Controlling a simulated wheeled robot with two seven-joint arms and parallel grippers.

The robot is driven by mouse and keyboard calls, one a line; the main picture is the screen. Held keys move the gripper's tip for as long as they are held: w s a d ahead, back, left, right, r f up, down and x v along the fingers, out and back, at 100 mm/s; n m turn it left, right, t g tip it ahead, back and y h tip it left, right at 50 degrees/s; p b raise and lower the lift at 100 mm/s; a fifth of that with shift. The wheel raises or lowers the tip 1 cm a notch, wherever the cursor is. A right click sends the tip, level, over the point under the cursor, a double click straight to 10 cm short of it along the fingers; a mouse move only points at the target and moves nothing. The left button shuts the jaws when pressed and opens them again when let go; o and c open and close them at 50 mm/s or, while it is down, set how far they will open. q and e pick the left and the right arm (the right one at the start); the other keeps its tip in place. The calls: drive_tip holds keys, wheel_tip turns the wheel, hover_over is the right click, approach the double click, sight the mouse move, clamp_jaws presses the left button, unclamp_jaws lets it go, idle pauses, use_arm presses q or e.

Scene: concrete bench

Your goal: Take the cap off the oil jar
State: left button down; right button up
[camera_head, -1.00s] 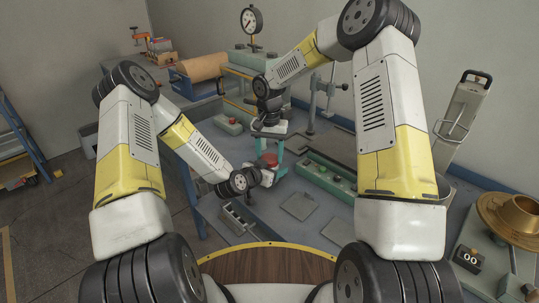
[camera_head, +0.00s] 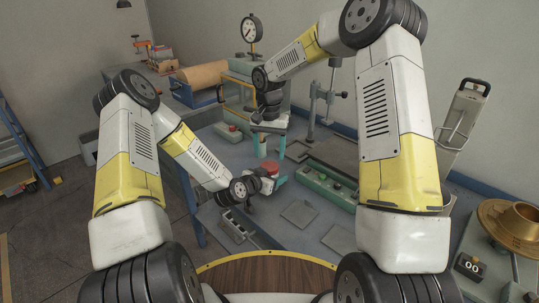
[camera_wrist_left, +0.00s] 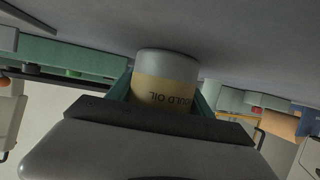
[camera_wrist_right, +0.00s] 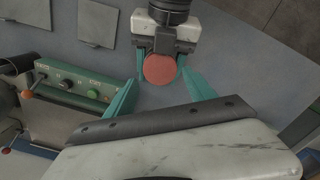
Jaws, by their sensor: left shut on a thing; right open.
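The oil jar (camera_wrist_left: 166,92) is a short cylinder with a grey end and a yellowish label, of which "OULD OIL" can be read. My left gripper (camera_head: 268,180) is shut around its side and holds it above the bench. The red cap (camera_wrist_right: 160,69) is on the jar, seen from above in the right wrist view; it also shows in the head view (camera_head: 268,170). My right gripper (camera_wrist_right: 160,95) is open and empty, pointing down above the cap, with one teal finger toward each side, apart from it. In the left wrist view the cap is hidden.
A green control box (camera_head: 325,185) with buttons lies right of the jar. Two flat grey plates (camera_head: 299,212) lie on the bench toward me. A metal stand (camera_head: 318,105) and a dial gauge (camera_head: 250,28) rise behind. The bench under the jar looks clear.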

sight(269, 166)
wheel_tip(269, 166, up, 2)
drive_tip(key=m, duration=0.6)
drive_tip(key=shift+r, duration=0.1)
drive_tip(key=m, duration=0.1)
drive_tip(key=r+m, duration=0.1)
drive_tip(key=m, duration=0.2)
drive_tip(key=shift+r+m, duration=0.25)
drive_tip(key=shift+m, duration=0.15)
drive_tip(key=shift+f, duration=3.95)
drive_tip(key=shift+c, duration=0.4)
drive_tip(key=c, duration=1.2)
drive_tip(key=n, duration=0.7)
drive_tip(key=shift+n, duration=0.3)
drive_tip(key=n, duration=0.5)
drive_tip(key=shift+r+n, duration=0.1)
drive_tip(key=shift+n, duration=0.3)
